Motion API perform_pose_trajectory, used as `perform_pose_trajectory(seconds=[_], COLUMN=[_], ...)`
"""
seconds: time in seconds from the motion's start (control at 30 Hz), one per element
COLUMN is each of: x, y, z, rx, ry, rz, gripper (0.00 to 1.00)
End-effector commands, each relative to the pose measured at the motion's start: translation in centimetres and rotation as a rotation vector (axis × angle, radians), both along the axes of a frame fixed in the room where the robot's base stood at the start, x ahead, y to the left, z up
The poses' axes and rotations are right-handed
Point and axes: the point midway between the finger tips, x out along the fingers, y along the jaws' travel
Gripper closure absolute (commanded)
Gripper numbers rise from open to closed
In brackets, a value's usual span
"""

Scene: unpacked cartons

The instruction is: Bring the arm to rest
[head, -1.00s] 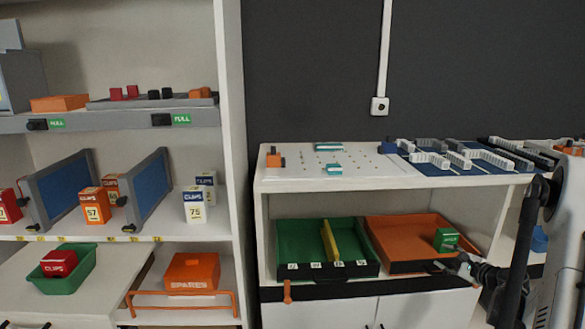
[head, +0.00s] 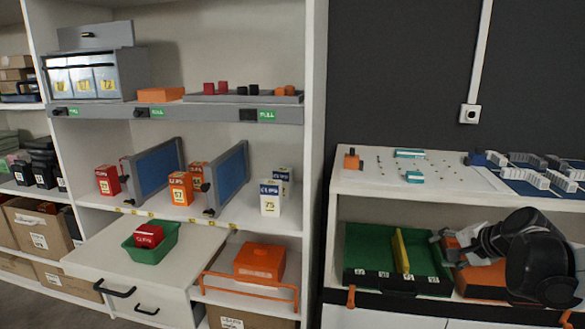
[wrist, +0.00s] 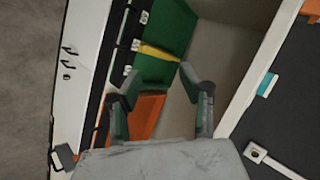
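My gripper (head: 443,248) is in front of the lower shelf of the white unit at the right, by the boundary between the green tray (head: 376,270) and the orange tray (head: 476,292). In the wrist view its two fingers (wrist: 160,82) stand well apart with nothing between them. The green tray (wrist: 172,30) with its yellow divider and the orange tray (wrist: 146,113) lie beyond them. My dark arm covers much of the orange tray in the head view. The green carton is not visible now.
The white unit's top (head: 415,172) holds small teal parts and a blue rack. Left, the shelving carries a green basket (head: 151,243) with a red carton, an orange spares box (head: 260,262), cartons and blue panels. A tall white upright (head: 315,150) separates the two units.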

Motion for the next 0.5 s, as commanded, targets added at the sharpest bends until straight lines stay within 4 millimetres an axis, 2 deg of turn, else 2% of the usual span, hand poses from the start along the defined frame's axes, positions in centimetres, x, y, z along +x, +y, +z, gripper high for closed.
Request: perform_pose_trajectory(seconds=[0.03, 0.2, 0.5], x=[-1.0, -4.3, -11.2], y=[1.8, 6.3, 12.5], z=[0.6, 1.7, 2.7], rx=[-0.039, -0.174, -0.417], ry=[0.009, 0.037, 0.073], rz=[0.038, 0.159, 0.374], gripper=[0.61, 0.61, 0.61])
